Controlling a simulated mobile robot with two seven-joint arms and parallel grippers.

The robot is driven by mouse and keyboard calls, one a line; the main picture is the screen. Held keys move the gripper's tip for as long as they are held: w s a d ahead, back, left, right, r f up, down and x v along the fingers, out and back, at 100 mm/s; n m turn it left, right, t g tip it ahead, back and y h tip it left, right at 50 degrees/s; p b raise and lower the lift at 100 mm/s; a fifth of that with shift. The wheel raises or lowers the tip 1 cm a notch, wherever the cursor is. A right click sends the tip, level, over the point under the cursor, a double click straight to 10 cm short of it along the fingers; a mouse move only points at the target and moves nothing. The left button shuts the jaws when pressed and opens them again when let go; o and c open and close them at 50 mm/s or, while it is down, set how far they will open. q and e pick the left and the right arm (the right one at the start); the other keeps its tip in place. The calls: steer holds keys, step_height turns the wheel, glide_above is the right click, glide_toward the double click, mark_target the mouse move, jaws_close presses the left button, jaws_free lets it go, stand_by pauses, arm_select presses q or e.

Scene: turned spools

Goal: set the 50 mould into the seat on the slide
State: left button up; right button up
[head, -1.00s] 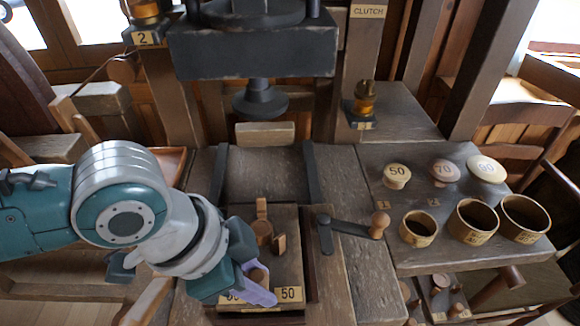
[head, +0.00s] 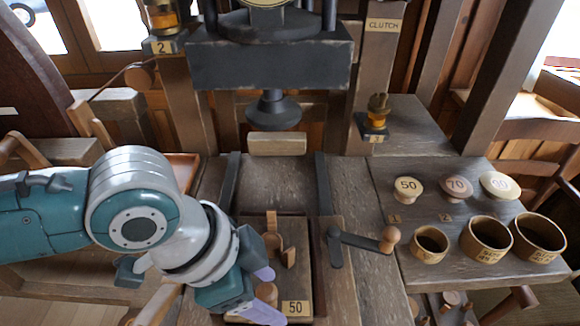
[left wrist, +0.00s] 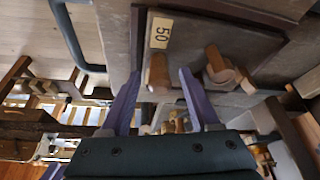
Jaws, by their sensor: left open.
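The slide (head: 293,226) is a brown plate below the press, with a "50" label (head: 295,308) at its front right. On it stand a curved wooden holder (head: 272,242) and a round wooden peg (head: 267,292). My left gripper (head: 275,297) is open over the slide's front left, with the peg between its lilac fingers; in the left wrist view the peg (left wrist: 158,73) also shows between them, contact unclear. Three ring-shaped wooden moulds stand on the right shelf: small (head: 429,244), middle (head: 487,240) and large (head: 538,238). Their labels are too small to read. My right gripper is out of view.
Knobs marked 50 (head: 407,189), 70 (head: 456,188) and a third (head: 499,185) stand behind the moulds. A crank handle (head: 362,242) juts out right of the slide. The press ram (head: 274,112) hangs behind the slide.

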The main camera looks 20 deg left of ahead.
arm_select(q)
steer(key=p+v, duration=0.2)
steer(key=v, duration=0.9)
steer(key=s+d+r+n+t+h, duration=0.1)
steer(key=s+d+r, duration=0.1)
steer(key=s+d, duration=0.15)
steer(key=s+a+f+n+y, duration=0.1)
steer(key=s+a+n+y, duration=0.3)
steer(key=s+a+n, duration=0.2)
steer(key=a+n, duration=0.2)
steer(key=a, duration=0.1)
steer(key=shift+s+a+f+n+y, duration=0.15)
steer(key=shift+s+f+n+y, duration=0.15)
steer(key=shift+n, duration=0.1)
steer(key=shift+r, duration=0.1)
step_height(320, 180, up, 30)
steer(key=p, duration=2.9)
steer(key=shift+f, duration=0.2)
